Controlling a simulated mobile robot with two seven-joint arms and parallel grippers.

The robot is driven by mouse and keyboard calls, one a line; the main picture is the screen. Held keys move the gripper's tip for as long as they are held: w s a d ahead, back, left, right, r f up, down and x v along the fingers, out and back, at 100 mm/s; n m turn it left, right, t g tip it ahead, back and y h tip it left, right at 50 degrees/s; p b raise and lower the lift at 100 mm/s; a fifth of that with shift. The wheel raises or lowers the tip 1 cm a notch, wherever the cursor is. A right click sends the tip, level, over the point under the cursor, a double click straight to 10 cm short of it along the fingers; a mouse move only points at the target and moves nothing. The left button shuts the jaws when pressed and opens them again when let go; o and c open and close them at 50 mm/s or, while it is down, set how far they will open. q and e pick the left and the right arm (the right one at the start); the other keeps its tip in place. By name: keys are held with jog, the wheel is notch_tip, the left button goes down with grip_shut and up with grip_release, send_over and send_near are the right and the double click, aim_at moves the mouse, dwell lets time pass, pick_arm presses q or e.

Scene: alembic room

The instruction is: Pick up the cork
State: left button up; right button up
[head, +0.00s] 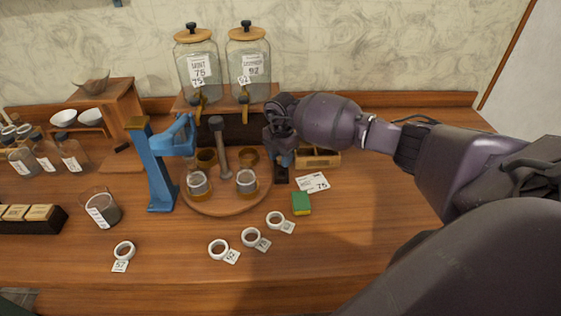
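My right arm reaches in from the right. Its gripper (283,155) points down over the back of the table, just right of the round wooden tray (228,207). The fingertips are small and dark here, so I cannot tell whether they are open or shut, or whether they hold anything. I cannot make out a cork for certain. A small wooden box (325,159) stands just right of the gripper, partly hidden by it, and its contents are too small to tell. A small dark stand (281,177) lies below the gripper. My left gripper is not in view.
A blue lever press (159,178) stands left of the tray, which bears several cups. Two glass dispensers (198,70) (249,68) stand behind. White tagged rings (218,249), a green sponge (301,203) and a beaker (103,210) lie nearer.

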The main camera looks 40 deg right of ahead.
jog(key=shift+c, duration=0.3)
jog(key=c, duration=0.5)
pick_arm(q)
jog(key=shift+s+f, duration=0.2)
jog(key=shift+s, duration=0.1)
pick_arm(e)
grip_shut()
jog(key=shift+r, duration=0.15)
